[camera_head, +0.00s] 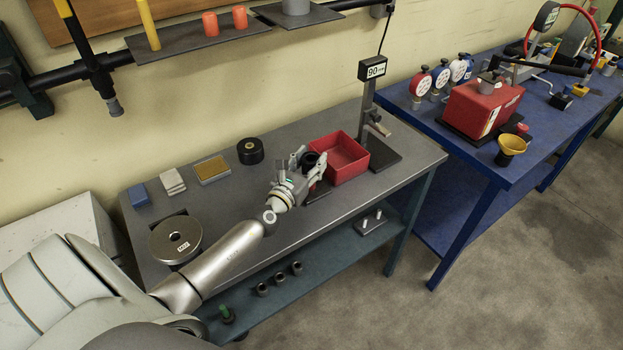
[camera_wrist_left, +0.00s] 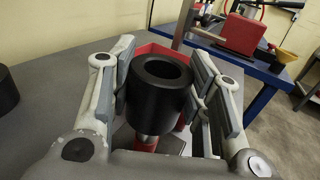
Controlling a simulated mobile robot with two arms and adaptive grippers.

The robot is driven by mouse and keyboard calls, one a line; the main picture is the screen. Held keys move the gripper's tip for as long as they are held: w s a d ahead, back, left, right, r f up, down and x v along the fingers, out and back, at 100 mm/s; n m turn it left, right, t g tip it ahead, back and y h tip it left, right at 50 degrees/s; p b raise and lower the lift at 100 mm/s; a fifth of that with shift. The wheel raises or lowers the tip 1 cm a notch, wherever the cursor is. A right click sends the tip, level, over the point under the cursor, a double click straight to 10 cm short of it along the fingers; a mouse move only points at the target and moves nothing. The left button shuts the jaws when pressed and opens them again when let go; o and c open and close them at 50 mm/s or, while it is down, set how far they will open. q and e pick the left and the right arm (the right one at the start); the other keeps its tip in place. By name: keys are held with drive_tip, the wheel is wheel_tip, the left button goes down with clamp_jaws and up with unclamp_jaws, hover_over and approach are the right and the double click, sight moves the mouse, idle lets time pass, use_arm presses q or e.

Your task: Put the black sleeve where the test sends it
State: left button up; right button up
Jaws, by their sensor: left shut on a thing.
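The black sleeve (camera_wrist_left: 160,95) is a thick hollow cylinder with its round opening facing up. My left gripper (camera_wrist_left: 163,88) is shut on it, one padded finger on each side. In the head view the left gripper (camera_head: 300,172) is over the grey bench beside the open red bin (camera_head: 351,168), and the sleeve (camera_head: 312,160) is partly hidden by the fingers. A gauge stand with a display reading 90 (camera_head: 373,69) stands behind the red bin. My right gripper is not in view.
A black roll (camera_head: 250,151), a tan-topped block (camera_head: 212,169) and a round metal disc (camera_head: 176,240) are on the grey bench. Several small sleeves (camera_head: 280,278) and a two-pin plate (camera_head: 371,222) are on the lower shelf. A blue bench (camera_head: 470,155) with instruments stands right.

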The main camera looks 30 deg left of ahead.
use_arm(q)
drive_tip(key=shift+r+p, duration=2.2)
drive_tip(key=shift+r, duration=0.35)
drive_tip(key=shift+f, duration=0.1)
drive_tip(key=s+d+f+m+h+b, duration=0.1)
drive_tip(key=s+d+b, duration=1)
drive_tip(key=s+d, duration=0.8)
drive_tip(key=s, duration=0.5)
drive_tip(key=shift+h, duration=0.4)
